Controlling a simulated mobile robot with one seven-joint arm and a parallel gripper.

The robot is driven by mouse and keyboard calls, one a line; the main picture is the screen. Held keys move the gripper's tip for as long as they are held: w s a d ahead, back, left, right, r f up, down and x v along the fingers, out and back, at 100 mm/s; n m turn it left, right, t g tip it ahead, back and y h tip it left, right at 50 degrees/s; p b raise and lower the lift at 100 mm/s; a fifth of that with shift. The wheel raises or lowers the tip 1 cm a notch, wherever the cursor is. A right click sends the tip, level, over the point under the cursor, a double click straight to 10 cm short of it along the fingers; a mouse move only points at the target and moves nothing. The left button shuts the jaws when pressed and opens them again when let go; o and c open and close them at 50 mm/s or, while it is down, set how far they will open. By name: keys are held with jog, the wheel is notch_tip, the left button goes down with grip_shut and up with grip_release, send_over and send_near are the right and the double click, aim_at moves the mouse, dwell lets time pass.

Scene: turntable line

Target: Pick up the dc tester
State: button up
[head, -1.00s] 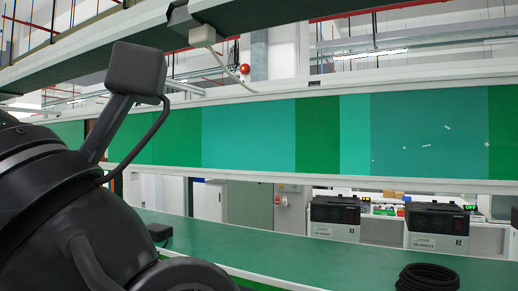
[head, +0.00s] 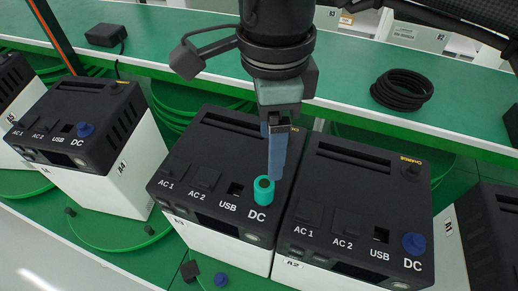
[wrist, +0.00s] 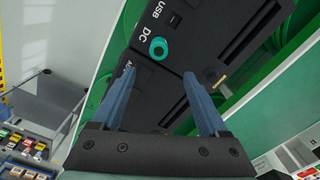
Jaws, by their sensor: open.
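A short teal cylinder with a dark hole in its top, which looks like the dc tester (head: 264,190), stands upright at the DC position of the middle black power unit (head: 205,147). My gripper (head: 275,178) points down just above and beside it in the head view. In the wrist view the teal cylinder (wrist: 158,48) shows beyond and between the two blue fingertips, with a gap to each. My gripper (wrist: 159,76) is open and holds nothing. Its fingers overlap each other in the head view, so the exact height above the cylinder is unclear.
A unit with a blue DC knob (head: 414,243) stands close at the right, and another with a blue knob (head: 86,129) at the left. A black cable coil (head: 402,88) and a black adapter (head: 106,35) lie on the green bench (head: 340,75) behind.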

aim_at(265, 183)
jog(key=f+b, duration=0.2)
jog(key=f, duration=0.2)
jog(key=f+b, duration=0.2)
jog(key=f, duration=0.2)
jog(key=f+b, duration=0.3)
jog(key=f, duration=0.1)
jog(key=shift+s+a+f, duration=0.2)
jog(key=shift+a+f, duration=0.05)
jog(key=shift+a, duration=0.05)
jog(key=shift+r, duration=0.1)
grip_shut()
